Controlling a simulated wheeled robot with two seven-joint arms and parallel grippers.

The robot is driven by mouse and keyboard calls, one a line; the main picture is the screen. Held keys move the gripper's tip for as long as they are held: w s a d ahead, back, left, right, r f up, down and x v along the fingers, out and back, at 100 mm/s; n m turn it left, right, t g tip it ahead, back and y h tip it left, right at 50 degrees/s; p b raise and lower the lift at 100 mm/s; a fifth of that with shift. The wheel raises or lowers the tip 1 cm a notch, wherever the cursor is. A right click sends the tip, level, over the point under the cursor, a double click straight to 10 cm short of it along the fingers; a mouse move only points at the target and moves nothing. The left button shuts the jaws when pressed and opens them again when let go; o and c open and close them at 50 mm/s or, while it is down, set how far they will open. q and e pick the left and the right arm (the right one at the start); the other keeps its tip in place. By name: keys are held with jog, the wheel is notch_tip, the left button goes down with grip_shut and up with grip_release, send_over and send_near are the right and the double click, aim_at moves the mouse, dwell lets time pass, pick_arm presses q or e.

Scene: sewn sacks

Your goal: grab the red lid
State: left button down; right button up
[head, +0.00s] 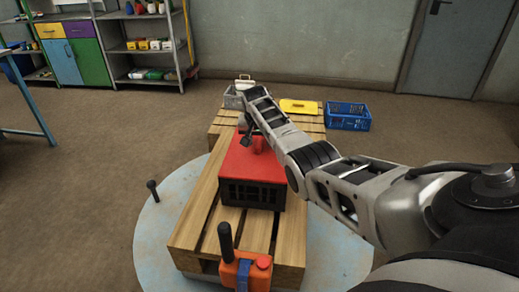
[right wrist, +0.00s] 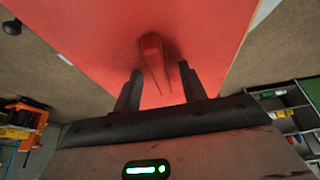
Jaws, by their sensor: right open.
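The red lid (head: 238,167) lies flat on top of a black slatted crate (head: 252,195) on the wooden pallet. It fills much of the right wrist view (right wrist: 95,40), with a raised red handle (right wrist: 153,60) near the middle. My right gripper (head: 249,141) is above the far part of the lid, pointing down. In the right wrist view its two dark fingers (right wrist: 159,73) are apart, one on each side of the handle, with nothing clamped. Whether the fingers touch the lid cannot be told. My left gripper is not in view.
The pallet (head: 191,225) stands on a pale round plate (head: 150,230) with a black peg (head: 153,190). An orange container (head: 243,272) is at the near end. Behind are a grey bin (head: 233,100), yellow case (head: 299,106) and blue crate (head: 348,117).

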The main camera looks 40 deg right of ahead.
jog(key=shift+c, duration=0.3)
grip_shut()
jog(key=shift+r, duration=0.1)
